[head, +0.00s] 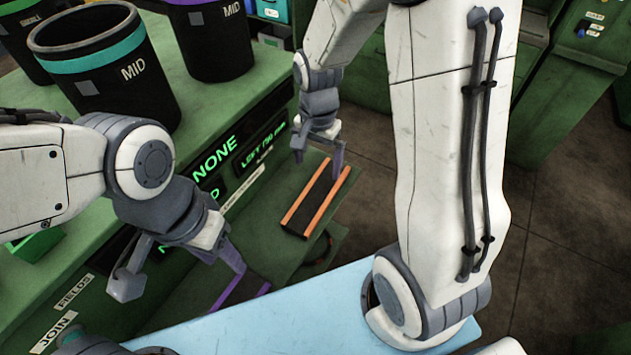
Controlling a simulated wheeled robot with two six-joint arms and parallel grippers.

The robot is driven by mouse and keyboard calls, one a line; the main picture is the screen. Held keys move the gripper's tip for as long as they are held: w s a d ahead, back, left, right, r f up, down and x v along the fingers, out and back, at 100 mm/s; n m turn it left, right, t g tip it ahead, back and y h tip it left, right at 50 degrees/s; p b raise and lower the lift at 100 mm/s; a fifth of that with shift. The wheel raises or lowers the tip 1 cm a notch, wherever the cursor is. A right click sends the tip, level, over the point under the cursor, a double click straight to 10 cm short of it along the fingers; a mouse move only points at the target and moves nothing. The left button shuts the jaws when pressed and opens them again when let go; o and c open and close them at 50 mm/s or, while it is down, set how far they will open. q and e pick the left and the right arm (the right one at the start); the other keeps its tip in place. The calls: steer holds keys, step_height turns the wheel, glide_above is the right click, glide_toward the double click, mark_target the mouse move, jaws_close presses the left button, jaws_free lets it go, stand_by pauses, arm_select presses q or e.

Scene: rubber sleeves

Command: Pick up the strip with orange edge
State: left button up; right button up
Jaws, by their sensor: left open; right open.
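The strip with orange edge (318,198) is dark with two long orange edges. It lies at a slant on a green ledge (268,222) at the front of the green counter. My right gripper (318,158) is open and empty above its far end, with one finger to each side; I cannot tell the exact height. My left gripper (180,288) is open and empty to the lower left of the strip, in front of the counter. A purple edge shows by its right finger, and I cannot tell whether it belongs to a separate thing.
A black bin with a teal band (110,85) and one with a purple band (212,40), both marked MID, stand on the green counter (205,115). Lit displays are on its front. A pale blue surface (290,318) lies below. Open floor is at the right.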

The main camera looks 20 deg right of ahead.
glide_above(318, 197)
step_height(318, 197, down, 5)
steer(key=shift+w+r, duration=0.1)
steer(key=shift+w, duration=0.05)
steer(key=f, duration=0.3)
steer(key=f+p, duration=0.1)
steer(key=shift+s+f, duration=0.25)
steer(key=shift+f, duration=0.5)
steer(key=shift+w, duration=0.1)
steer(key=c, duration=1.1)
steer(key=shift+c, duration=0.2)
steer(key=shift+r, duration=0.1)
